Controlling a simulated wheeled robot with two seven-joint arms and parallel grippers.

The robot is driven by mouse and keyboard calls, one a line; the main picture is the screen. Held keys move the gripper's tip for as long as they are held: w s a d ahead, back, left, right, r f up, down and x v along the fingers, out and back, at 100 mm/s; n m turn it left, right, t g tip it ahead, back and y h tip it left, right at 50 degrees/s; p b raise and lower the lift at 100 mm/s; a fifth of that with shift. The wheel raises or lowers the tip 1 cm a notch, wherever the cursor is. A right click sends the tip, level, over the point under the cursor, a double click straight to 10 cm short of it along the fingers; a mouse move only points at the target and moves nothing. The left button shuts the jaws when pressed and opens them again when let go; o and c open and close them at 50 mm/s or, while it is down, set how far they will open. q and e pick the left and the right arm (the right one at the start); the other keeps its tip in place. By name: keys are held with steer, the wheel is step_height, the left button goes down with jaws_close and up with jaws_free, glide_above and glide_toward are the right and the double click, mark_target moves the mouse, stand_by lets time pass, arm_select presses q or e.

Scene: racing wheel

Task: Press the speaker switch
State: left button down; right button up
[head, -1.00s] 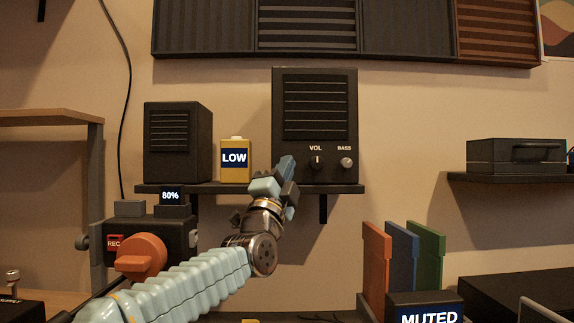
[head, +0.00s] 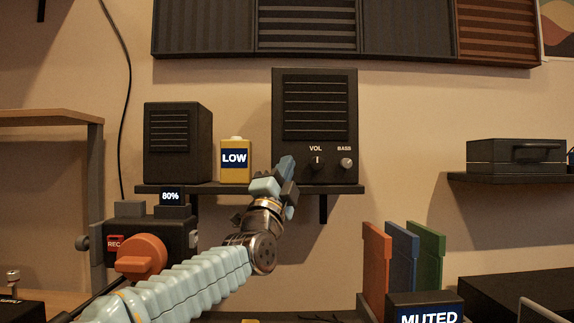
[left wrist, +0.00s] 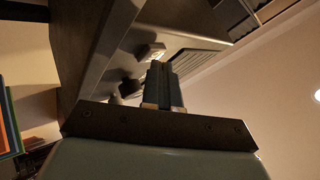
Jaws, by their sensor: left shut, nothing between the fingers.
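The tall dark speaker (head: 315,105) stands on the wall shelf in the head view, with a black VOL knob (head: 317,163) and a grey BASS knob (head: 346,163) low on its front. My left gripper (head: 287,165) is shut and empty, just left of the VOL knob at the speaker's lower left front. In the left wrist view the shut fingers (left wrist: 160,72) point at the speaker front (left wrist: 185,60), close to a knob (left wrist: 151,52). I cannot tell whether they touch it. Any switch behind the fingers is hidden. My right gripper is out of view.
A smaller speaker (head: 177,142) and a yellow LOW box (head: 235,170) share the shelf (head: 335,188). Below left is a device with an orange knob (head: 141,257). Orange, blue and green upright panels (head: 402,256) and a MUTED display (head: 429,315) stand at lower right.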

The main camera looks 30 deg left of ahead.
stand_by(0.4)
arm_select(q)
steer(key=shift+s+d+b, duration=0.2)
steer(key=shift+s+b, duration=0.1)
steer(key=shift+s, duration=0.05)
steer(key=s+d+b, duration=0.2)
steer(key=s+d, duration=0.1)
steer(key=s, duration=0.2)
stand_by(0.4)
steer(key=shift+d, duration=0.1)
